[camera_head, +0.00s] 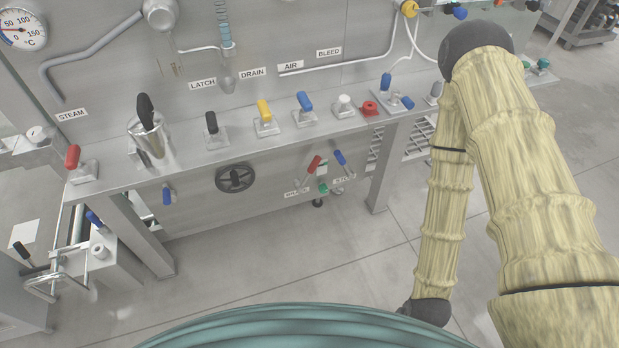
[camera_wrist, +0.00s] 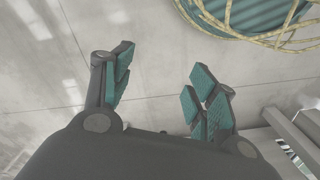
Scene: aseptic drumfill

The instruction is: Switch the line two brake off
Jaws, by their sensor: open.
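No label that I can read in the head view names the line two brake. Low on the panel front, a red-handled lever (camera_head: 313,165) and a blue-handled lever (camera_head: 341,158) stand side by side, both tilted. A small green part (camera_head: 323,187) sits between and below them. The small plates under these levers are too blurred to read surely. My gripper (camera_wrist: 160,85) is open and empty in the wrist view, over bare floor and touching nothing. It does not show in the head view.
A steel ledge (camera_head: 235,151) carries red, black, yellow, blue and white handled controls. Labels above read STEAM, LATCH, DRAIN, AIR and BLEED. A black handwheel (camera_head: 235,178) is left of the low levers. A side unit (camera_head: 100,262) stands at left. Tiled floor (camera_head: 300,255) in front is clear.

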